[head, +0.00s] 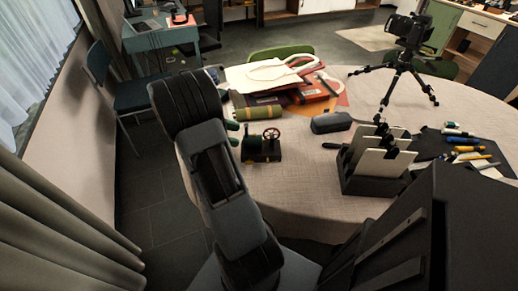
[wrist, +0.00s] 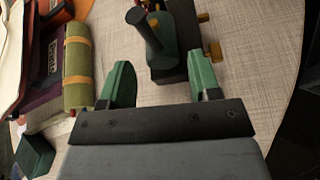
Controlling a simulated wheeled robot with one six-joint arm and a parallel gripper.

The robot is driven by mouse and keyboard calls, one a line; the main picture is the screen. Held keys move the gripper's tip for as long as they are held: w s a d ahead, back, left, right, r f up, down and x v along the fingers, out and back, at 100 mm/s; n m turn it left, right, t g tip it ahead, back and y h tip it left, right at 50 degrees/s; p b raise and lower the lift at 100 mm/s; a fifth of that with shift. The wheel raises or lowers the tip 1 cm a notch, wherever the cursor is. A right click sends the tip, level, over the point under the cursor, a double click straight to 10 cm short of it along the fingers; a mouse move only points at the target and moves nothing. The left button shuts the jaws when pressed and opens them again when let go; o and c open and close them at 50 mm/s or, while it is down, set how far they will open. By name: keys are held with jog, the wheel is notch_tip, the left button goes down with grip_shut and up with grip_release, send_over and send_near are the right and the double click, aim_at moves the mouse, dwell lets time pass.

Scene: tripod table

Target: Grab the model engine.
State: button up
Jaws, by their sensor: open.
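The model engine (head: 262,147) stands upright on the round table (head: 290,195), with a dark base, a green body and a red flywheel. In the wrist view the engine (wrist: 172,45) is at the top centre, with a dark chimney, brass parts and its top cut off by the frame. The engine lies just beyond the fingertips, close to the right one. In the head view my gripper (head: 233,134) is partly hidden by my arm, just left of the engine.
A green roll with orange straps (head: 258,112) lies behind the engine, beside books and a bag (head: 275,76). A dark case (head: 331,122) is to the right.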

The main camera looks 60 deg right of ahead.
aim_at(250, 136)
jog(key=shift+f+b+x, duration=0.2)
jog(key=shift+b+x, duration=0.2)
jog(key=shift+x, duration=2.7)
jog(key=shift+w, duration=0.1)
grip_shut()
jog(key=shift+r, duration=0.1)
